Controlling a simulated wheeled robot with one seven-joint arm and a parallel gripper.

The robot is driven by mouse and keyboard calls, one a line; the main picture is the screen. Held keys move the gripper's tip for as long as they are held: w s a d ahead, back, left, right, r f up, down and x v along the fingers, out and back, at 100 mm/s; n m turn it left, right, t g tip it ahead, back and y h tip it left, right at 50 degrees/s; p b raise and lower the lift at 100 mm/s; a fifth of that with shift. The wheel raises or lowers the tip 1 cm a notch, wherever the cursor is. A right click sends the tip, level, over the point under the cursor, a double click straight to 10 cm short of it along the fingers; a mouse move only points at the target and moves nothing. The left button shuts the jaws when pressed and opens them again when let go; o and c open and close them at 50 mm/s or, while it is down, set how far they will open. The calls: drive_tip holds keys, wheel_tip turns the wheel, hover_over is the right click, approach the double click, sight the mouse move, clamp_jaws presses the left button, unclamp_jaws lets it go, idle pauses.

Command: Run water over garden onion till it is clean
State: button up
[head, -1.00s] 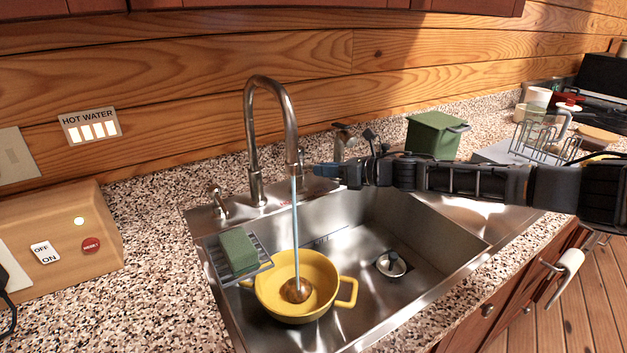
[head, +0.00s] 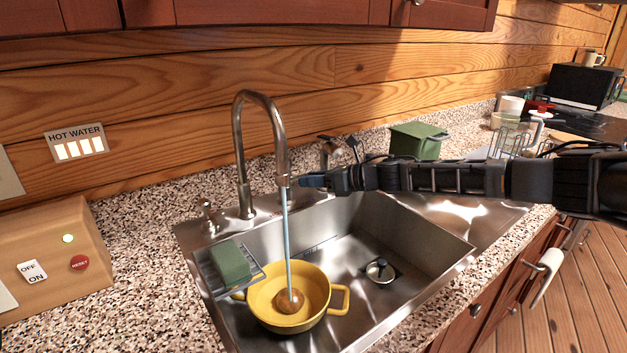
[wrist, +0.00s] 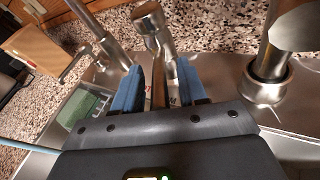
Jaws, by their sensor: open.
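A brown garden onion (head: 290,301) sits in a yellow two-handled pot (head: 262,306) in the left part of the steel sink (head: 420,262). A stream of water (head: 286,235) falls from the curved faucet (head: 243,150) onto the onion. My gripper (head: 312,181) is at the right of the faucet's spout, above the sink. In the wrist view my gripper (wrist: 160,88) has its blue fingers apart, with a metal lever (wrist: 154,42) showing between and beyond them. I cannot tell whether the fingers touch it.
A green sponge (head: 231,264) lies on a wire rack at the sink's left edge. A drain stopper (head: 380,271) is in the sink floor. A green bin (head: 417,141) and a glass rack (head: 512,143) stand behind and right. A switch box (head: 52,260) is at left.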

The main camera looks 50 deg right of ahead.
drive_tip(key=b+v, duration=0.1)
drive_tip(key=v, duration=0.6)
drive_tip(key=shift+s, duration=0.4)
drive_tip(key=shift+d, duration=0.15)
